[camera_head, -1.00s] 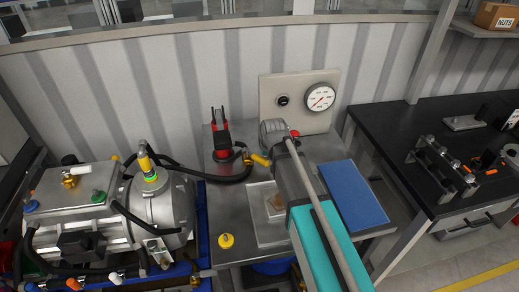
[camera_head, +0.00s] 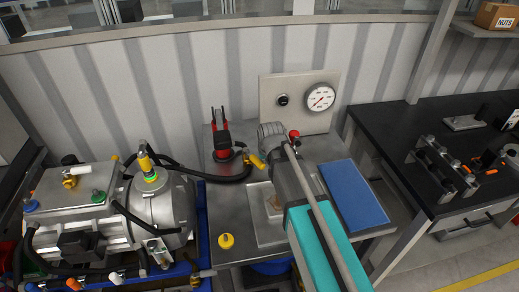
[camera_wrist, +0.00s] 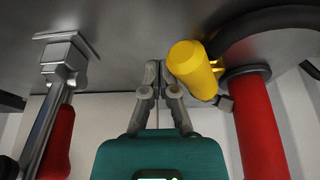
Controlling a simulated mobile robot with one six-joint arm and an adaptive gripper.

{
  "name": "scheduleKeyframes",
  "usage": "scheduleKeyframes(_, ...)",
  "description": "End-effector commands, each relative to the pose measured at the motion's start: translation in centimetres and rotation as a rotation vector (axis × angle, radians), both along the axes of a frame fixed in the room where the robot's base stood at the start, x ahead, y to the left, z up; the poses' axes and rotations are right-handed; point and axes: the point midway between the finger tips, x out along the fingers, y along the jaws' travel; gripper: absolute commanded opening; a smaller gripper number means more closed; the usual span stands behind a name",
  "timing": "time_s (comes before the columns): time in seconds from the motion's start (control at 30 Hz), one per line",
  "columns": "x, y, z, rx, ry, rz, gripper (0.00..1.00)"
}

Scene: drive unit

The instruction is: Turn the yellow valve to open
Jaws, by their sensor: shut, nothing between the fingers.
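The yellow valve handle (camera_head: 257,160) is a short cylinder beside the black hose on the metal bench. In the wrist view the yellow handle (camera_wrist: 192,70) is just right of my gripper (camera_wrist: 157,68). My gripper's fingers are together and empty, with the handle outside them. I cannot tell whether they touch it. In the head view my arm's end is just right of the handle, and the fingers are hidden.
A red-handled tool (camera_head: 222,137) stands behind the valve; red grips flank my gripper in the wrist view. A blue mat (camera_head: 353,193) lies right. A yellow knob (camera_head: 226,241) is in front.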

Motion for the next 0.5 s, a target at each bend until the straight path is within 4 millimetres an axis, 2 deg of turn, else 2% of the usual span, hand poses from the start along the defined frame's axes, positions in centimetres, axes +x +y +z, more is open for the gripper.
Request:
scheduleKeyframes(0.23,-1.06,0.57,-0.01,0.000,0.001,0.001,0.00)
scheduleKeyframes(0.5,-1.27,0.74,-0.01,-0.001,0.001,0.001,0.00)
